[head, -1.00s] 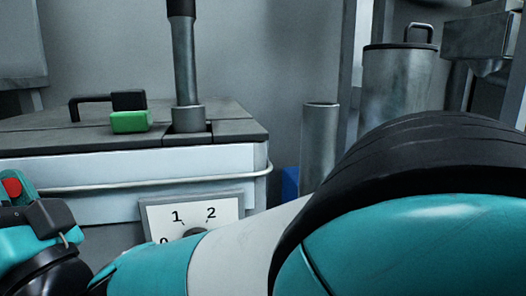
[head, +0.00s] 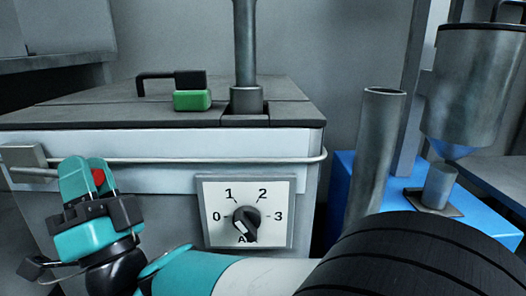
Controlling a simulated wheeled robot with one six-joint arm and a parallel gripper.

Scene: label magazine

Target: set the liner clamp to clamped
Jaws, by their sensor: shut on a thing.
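My gripper (head: 84,178) is at the left in the head view, in front of the light-coloured machine box. Its teal fingers are shut on a red knob (head: 98,177), mostly hidden between them. A grey rod (head: 36,173) runs from a grey block (head: 24,157) on the left of the box front towards my fingers. The red knob may be the end of this rod and so the liner clamp's handle, but the joint is hidden behind the gripper. No label for the clamp's positions is visible.
A dial (head: 246,220) marked 0, 1, 2, 3 sits on the box front. A rail (head: 240,160) runs along it. A green block (head: 192,100) and a metal post (head: 246,60) are on top. A grey tube (head: 375,150) and metal hopper (head: 475,85) stand right.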

